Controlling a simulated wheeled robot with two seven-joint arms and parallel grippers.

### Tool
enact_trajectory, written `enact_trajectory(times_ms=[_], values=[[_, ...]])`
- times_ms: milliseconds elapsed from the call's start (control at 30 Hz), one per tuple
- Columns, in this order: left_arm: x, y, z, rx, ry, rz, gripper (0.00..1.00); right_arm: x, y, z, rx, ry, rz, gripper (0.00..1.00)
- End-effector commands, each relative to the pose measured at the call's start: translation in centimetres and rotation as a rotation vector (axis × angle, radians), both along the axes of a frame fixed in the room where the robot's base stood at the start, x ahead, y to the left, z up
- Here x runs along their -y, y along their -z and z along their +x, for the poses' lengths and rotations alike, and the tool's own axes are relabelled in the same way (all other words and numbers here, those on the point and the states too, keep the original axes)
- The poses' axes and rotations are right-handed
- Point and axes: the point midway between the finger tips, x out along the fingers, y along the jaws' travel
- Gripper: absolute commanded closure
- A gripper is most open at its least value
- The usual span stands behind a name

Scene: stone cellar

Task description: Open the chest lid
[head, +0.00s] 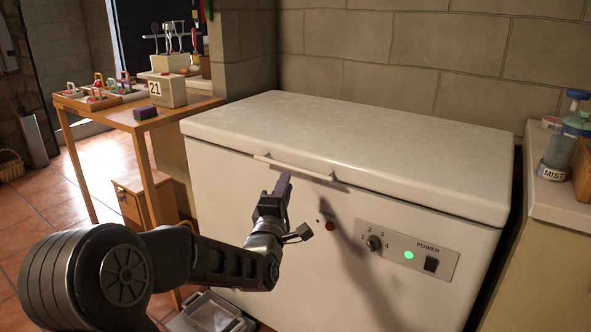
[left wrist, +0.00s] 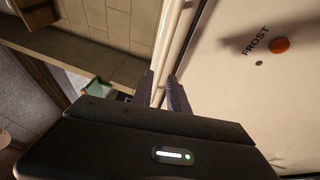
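The chest is a white chest freezer (head: 270,215) against the stone wall, and its lid (head: 350,135) lies flat and closed. A pale bar handle (head: 295,168) runs along the lid's front edge. My left gripper (head: 286,183) is at the front of the freezer, its fingertips close to the handle's middle. In the left wrist view, the two fingers (left wrist: 162,92) stand apart, with the pale handle (left wrist: 174,45) running up from the gap between them. I cannot tell whether they touch it. My right gripper is out of view.
The front panel has a dial (head: 374,243), a lit green light (head: 408,255) and a black power switch (head: 431,264). A wooden table (head: 118,115) stands left. A counter (head: 550,190) with bottles is close on the right. A grey tray (head: 212,312) lies on the floor below.

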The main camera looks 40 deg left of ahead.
Motion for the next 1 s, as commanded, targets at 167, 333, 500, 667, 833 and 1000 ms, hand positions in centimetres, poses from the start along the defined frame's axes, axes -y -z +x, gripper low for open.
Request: enact_trajectory(times_ms=[167,333,500,667,833,1000], values=[[0.0,0.1,0.0,-0.002,0.0,0.0,0.8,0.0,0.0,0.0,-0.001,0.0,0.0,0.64],[-0.3,-0.1,0.8,-0.002,0.0,0.001,0.8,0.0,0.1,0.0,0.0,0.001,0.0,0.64],[-1.2,-0.3,2.8,-0.003,0.0,0.0,0.8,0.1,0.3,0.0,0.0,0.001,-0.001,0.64],[-2.2,-0.9,5.0,-0.002,0.0,0.001,0.8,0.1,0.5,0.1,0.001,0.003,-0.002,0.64],[-3.0,-1.2,6.7,-0.003,0.001,0.001,0.8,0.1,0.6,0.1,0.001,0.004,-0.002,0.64],[-3.1,-1.3,7.0,-0.004,0.001,0.001,0.8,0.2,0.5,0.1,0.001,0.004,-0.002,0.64]])
